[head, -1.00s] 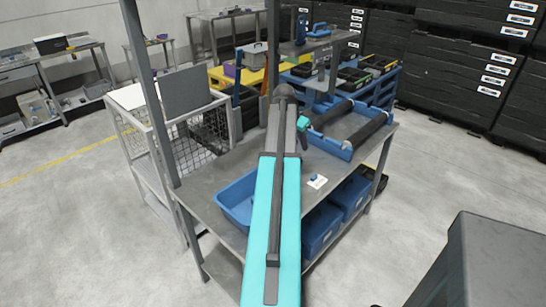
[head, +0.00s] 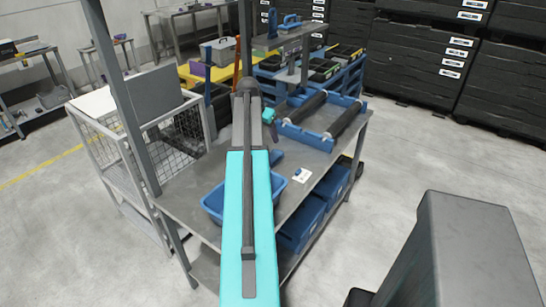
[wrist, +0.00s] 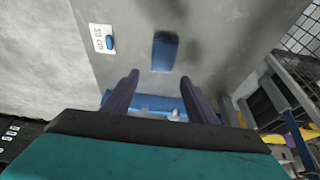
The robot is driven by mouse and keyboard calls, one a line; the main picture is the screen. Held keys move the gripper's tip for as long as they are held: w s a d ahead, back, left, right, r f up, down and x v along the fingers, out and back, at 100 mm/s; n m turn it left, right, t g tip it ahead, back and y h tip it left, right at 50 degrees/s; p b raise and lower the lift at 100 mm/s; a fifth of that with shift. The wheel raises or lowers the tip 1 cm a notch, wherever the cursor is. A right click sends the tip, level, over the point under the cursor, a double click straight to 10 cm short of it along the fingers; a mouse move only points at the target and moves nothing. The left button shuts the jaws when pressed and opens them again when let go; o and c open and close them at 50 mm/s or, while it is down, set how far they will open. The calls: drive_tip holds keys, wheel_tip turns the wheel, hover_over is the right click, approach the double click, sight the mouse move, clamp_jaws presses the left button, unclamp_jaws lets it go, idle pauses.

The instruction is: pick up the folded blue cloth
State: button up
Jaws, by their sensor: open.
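The folded blue cloth (wrist: 165,52) lies flat on the grey metal table (wrist: 215,40), ahead of my gripper in the wrist view. In the head view the cloth (head: 277,157) shows just right of my arm, partly hidden by it. My gripper (wrist: 160,88) is open, with its two dark fingers apart and nothing between them. It is apart from the cloth. In the head view my gripper (head: 273,132) shows small above the table, beyond the cloth.
A white card (wrist: 102,38) with a small blue piece lies beside the cloth. A blue bin (head: 211,205) stands on the near table, partly behind my arm. A blue roller frame (head: 320,140) stands at the far end. A grey post (head: 118,85) rises at left.

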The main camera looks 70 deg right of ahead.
drive_tip(key=o, duration=0.4)
drive_tip(key=shift+w+f, duration=0.1)
drive_tip(key=shift+f, duration=0.1)
drive_tip(key=p, duration=0.2)
hover_over(273, 155)
drive_tip(key=a, duration=0.2)
drive_tip(key=shift+w+a+f, duration=0.1)
drive_tip(key=shift+a+f, duration=0.05)
drive_tip(key=shift+f, duration=3.65)
drive_tip(key=shift+f, duration=0.1)
drive_tip(key=shift+p+x, duration=0.9)
drive_tip(key=shift+x, duration=0.9)
drive_tip(key=shift+w+d+f, duration=0.1)
drive_tip(key=shift+d+f, duration=0.2)
drive_tip(key=shift+f, duration=0.35)
drive_tip(key=shift+f, duration=0.3)
drive_tip(key=c, duration=1.1)
